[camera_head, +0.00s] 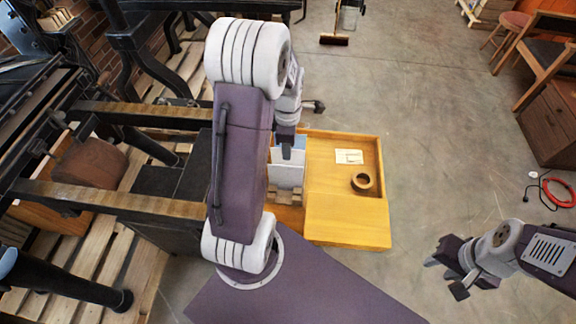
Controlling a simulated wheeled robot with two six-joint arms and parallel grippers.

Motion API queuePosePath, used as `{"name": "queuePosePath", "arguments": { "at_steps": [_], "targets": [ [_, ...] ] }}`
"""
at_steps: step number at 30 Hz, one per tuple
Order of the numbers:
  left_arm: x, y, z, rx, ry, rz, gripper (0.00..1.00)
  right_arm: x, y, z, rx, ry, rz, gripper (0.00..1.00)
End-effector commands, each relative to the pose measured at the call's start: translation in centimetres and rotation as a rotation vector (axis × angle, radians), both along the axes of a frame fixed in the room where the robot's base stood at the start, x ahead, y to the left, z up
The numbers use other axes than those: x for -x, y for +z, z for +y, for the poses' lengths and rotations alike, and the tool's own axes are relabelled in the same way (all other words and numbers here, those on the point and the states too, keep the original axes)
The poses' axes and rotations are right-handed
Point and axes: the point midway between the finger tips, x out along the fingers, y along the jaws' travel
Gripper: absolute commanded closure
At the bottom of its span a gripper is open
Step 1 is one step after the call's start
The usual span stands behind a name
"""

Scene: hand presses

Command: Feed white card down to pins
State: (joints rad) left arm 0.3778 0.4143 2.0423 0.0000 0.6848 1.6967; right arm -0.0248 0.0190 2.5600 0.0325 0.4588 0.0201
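Pale cards (287,176) stand upright in the left part of a wooden tray, with a notched wooden edge in front of them. My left gripper (288,152) points down at the top of these cards, partly hidden behind my own arm. I cannot tell whether its fingers are closed on a card. A pale blue-white surface shows just behind its fingers. I cannot make out any pins. My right gripper (447,276) is open and empty over the floor at the lower right, apart from the tray.
The wooden tray (349,221) holds a small cream paper (349,156) and a brown ring-shaped roll (362,182). A dark press (100,45) with wooden rails fills the left. A red cable coil (559,193) lies on the floor at right. The floor right of the tray is clear.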

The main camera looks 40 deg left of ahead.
Motion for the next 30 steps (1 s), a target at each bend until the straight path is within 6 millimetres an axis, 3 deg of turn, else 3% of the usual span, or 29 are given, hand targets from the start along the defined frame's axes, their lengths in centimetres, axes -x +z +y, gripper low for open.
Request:
{"name": "queuePosePath", "arguments": {
  "at_steps": [3,6,7,16,30],
  "targets": [
    [0.0,0.1,0.0,0.0,0.0,0.0,0.71,0.0,0.1,0.0,0.0,0.0,0.0,0.64],
    [0.0,0.1,0.0,0.0,0.0,0.0,0.96,0.0,0.1,0.0,0.0,0.0,0.0,0.64],
    [0.0,0.1,0.0,0.0,0.0,0.0,1.0,0.0,0.1,0.0,0.0,0.0,0.0,0.64],
    [0.0,0.4,0.0,0.0,0.0,0.0,1.0,0.0,0.4,0.0,0.0,0.0,0.0,0.64],
    [0.0,3.1,0.0,0.0,0.0,0.001,1.0,0.0,3.4,0.0,0.0,0.0,0.0,0.64]
  ]
}}
